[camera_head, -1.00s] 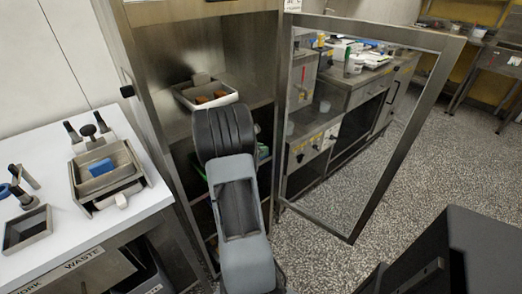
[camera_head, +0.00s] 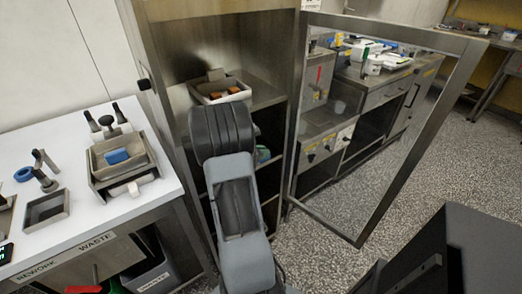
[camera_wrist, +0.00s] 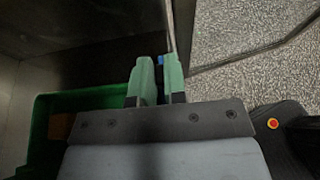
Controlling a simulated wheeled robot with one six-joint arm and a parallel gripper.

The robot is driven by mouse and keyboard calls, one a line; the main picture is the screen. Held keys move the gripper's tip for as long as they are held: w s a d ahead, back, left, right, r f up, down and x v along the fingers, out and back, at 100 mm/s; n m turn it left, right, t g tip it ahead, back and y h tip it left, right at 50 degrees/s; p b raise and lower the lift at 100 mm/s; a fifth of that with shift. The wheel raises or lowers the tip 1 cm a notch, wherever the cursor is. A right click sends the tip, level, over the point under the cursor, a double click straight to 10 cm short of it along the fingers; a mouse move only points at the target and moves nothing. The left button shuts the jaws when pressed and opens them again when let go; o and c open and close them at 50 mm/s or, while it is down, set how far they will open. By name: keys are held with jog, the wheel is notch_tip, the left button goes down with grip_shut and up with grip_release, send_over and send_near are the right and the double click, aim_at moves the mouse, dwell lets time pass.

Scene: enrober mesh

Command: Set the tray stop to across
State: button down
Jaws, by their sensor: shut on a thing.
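In the wrist view my gripper (camera_wrist: 159,76) has two green fingers close together, with a small blue part (camera_wrist: 161,59) showing between their tips. It is shut on this part, which I take to be the tray stop; the fingers hide most of it, and I cannot tell which way it is set. A thin upright metal edge (camera_wrist: 170,25) stands just beyond the fingertips. In the head view my arm reaches into the open steel cabinet (camera_head: 167,60), and it hides the gripper and the stop.
A green crate (camera_wrist: 40,110) lies left of my gripper. The framed door (camera_head: 420,130) stands open at right. A white worktop (camera_head: 90,215) with a steel pan (camera_head: 150,172) is at left.

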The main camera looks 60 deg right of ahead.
jog(key=shift+d, duration=0.15)
jog(key=c, duration=1.2)
grip_release()
jog(key=shift+o, duration=0.2)
jog(key=shift+r, duration=0.1)
jog(key=shift+r, duration=0.3)
notch_tip(320, 180, up, 3)
jog(key=shift+f+p, duration=0.2)
jog(key=shift+p, duration=0.2)
jog(key=s+a+r+p, duration=0.2)
jog(key=s+a+r, duration=0.6)
jog(key=a, duration=0.3)
jog(key=shift+a+r, duration=0.3)
jog(key=shift+r, duration=0.5)
